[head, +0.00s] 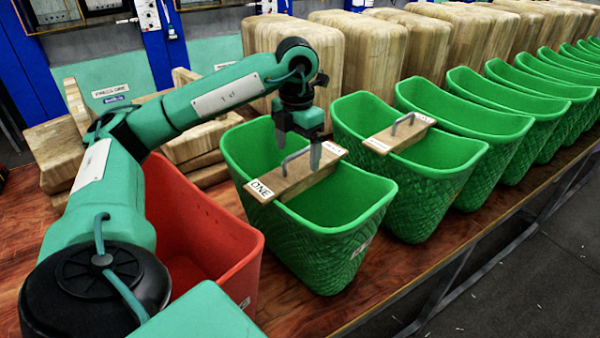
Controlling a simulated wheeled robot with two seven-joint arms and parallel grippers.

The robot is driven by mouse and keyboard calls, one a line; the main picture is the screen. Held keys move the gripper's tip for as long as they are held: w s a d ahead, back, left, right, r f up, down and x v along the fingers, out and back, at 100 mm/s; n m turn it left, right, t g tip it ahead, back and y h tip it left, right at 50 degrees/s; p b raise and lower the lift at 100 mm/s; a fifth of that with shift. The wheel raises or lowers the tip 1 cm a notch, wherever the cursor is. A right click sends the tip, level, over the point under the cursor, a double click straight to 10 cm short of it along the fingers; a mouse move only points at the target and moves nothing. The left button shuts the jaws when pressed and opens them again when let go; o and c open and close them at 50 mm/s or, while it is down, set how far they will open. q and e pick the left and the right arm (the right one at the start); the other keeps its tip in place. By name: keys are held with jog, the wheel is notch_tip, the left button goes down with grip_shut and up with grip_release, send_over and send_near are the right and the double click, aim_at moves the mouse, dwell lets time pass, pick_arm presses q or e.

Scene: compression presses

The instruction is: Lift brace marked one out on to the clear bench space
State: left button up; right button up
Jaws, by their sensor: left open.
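The brace marked ONE (313,178) is a wooden bar with a grey handle. It lies across the rim of the nearest green bin (330,250), with its "ONE" label at the left end. My left gripper (298,150) points down over this brace, close to the handle, with its fingers apart. I cannot tell whether the fingers touch the handle. A second wooden brace (400,135) with a handle lies across the green bin (425,195) behind; its labels are too small to read. My right gripper is not in view.
A red bin (190,225) stands left of the nearest green bin, partly behind my left arm. Several more green bins run in a row to the upper right. Large wooden blocks (300,50) line the back. Bare wooden bench (290,322) shows at the front.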

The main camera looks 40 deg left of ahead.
aim_at(300, 166)
pick_arm(q)
jog(key=shift+f, duration=0.5)
jog(key=f, duration=0.1)
jog(key=f+p, duration=0.2)
jog(key=shift+w+d+f, duration=0.2)
jog(key=shift+w+f, duration=0.05)
jog(key=shift+f, duration=0.6)
jog(key=c, duration=1.4)
jog(key=shift+c, duration=0.8)
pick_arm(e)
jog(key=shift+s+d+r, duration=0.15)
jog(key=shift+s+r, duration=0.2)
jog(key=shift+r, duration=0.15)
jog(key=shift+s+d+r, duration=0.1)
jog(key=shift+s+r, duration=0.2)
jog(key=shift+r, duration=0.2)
pick_arm(q)
jog(key=shift+r, duration=0.1)
